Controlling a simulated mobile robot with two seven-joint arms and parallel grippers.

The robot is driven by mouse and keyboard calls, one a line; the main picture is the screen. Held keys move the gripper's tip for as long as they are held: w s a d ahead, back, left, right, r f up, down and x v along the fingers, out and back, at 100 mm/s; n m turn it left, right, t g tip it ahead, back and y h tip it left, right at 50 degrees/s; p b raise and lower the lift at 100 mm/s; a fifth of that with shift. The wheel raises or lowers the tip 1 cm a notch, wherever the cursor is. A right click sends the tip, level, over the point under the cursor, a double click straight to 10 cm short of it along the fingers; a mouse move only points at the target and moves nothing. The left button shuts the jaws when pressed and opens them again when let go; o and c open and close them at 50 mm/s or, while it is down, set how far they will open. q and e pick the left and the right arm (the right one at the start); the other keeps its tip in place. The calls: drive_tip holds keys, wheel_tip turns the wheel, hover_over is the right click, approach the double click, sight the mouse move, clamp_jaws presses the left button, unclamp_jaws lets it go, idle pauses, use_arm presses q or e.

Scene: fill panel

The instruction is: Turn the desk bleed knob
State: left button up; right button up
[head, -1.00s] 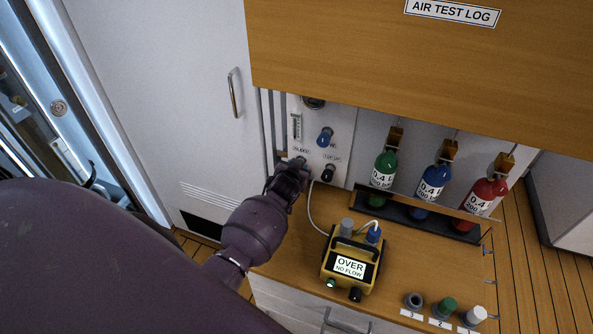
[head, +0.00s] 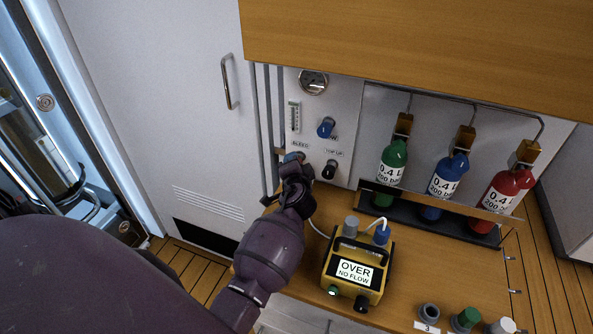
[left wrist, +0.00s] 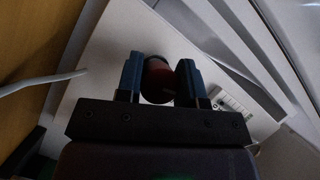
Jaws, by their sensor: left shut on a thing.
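The desk bleed knob shows in the left wrist view (left wrist: 157,80) as a dark round knob with a reddish side, between two blue fingers. My left gripper (left wrist: 160,84) is shut on it. In the head view my left gripper (head: 294,160) is at the white panel (head: 345,105), just below the BLEED label (head: 300,143), and hides most of the knob. How far the knob is turned cannot be seen. My right gripper is not in view.
A black TOP UP knob (head: 329,169) sits close right of the gripper, with a blue knob (head: 326,128) and a gauge (head: 313,82) above. A yellow tester (head: 353,272) reading OVER NO FLOW stands on the desk. Green (head: 392,163), blue (head: 448,180) and red (head: 503,195) cylinders stand right.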

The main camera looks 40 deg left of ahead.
use_arm(q)
drive_tip(key=shift+f+m+b, duration=0.3)
drive_tip(key=shift+m+b, duration=0.15)
drive_tip(key=shift+m, duration=0.15)
drive_tip(key=shift+y, duration=0.3)
drive_tip(key=shift+r+m+t+b, duration=0.25)
drive_tip(key=shift+m+t+b, duration=0.05)
drive_tip(key=shift+m+b, duration=0.2)
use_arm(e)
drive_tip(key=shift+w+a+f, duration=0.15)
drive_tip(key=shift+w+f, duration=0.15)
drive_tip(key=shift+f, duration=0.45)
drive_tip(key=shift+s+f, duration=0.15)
use_arm(q)
drive_tip(key=o, duration=0.9)
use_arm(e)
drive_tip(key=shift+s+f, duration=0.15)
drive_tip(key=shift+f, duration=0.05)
